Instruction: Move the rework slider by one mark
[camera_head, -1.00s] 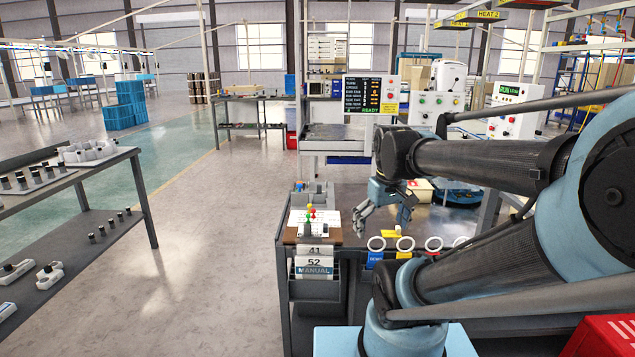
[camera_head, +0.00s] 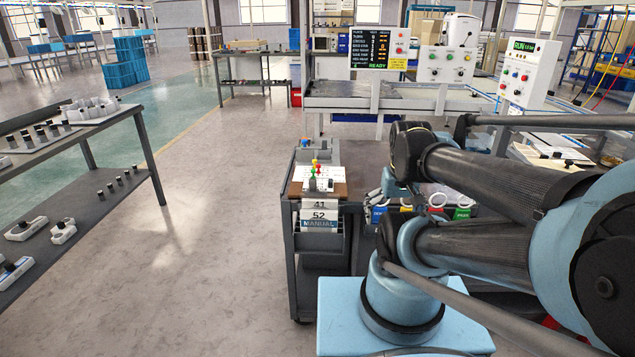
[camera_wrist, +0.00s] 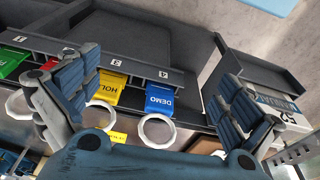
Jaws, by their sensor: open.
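My gripper (camera_head: 383,192) is over the cart to the right of that board, mostly hidden behind my arm. In the wrist view my gripper (camera_wrist: 160,68) is open, with nothing between its fingers.
A manual marked 52 (camera_head: 320,216) hangs at the cart's front. A shelf table (camera_head: 140,112) with small parts stands at left, with open floor (camera_head: 220,190) between. A display reading READY (camera_head: 370,45) and control boxes (camera_head: 445,64) stand behind.

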